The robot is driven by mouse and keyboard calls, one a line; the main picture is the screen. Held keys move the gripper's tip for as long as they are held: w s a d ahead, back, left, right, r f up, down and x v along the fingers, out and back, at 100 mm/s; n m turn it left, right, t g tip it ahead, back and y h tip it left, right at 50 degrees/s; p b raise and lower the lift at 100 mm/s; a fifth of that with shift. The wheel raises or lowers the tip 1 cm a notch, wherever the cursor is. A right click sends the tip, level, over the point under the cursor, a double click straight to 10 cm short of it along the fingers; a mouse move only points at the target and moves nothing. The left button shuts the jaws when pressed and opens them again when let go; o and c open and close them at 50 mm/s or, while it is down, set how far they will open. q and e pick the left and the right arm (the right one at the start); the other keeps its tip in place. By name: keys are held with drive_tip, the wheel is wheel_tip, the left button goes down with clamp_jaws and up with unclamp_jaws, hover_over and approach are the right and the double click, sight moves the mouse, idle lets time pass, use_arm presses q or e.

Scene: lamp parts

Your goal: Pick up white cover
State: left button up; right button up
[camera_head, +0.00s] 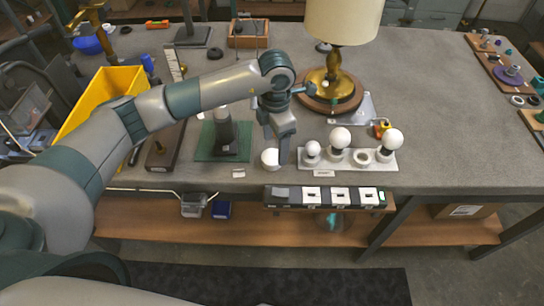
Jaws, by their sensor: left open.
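A small white round piece (269,158), which looks like the white cover, sits near the front edge of the grey table. My left gripper (280,157) comes down from above with its fingers pointing at the table, right beside this piece and partly over its right side. The gripper is open. I cannot tell whether a finger touches the piece. My right gripper is not in view.
A white tray (326,167) with several white bulbs and an empty ring stands just right of the gripper. Behind it is a brass lamp (335,82) with a cream shade. A dark stand on a green plate (205,150) is to the left, near a yellow bin (122,80).

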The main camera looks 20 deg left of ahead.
sight(272, 156)
use_arm(q)
drive_tip(key=shift+a+f+p, duration=0.15)
drive_tip(key=shift+f+p, duration=0.15)
drive_tip(key=shift+p, duration=0.15)
drive_tip(key=f, duration=0.1)
drive_tip(key=f+p, duration=0.2)
drive_tip(key=shift+s+a+f, duration=0.2)
drive_tip(key=shift+a+f, duration=0.05)
drive_tip(key=shift+f, duration=0.5)
drive_tip(key=c, duration=1.1)
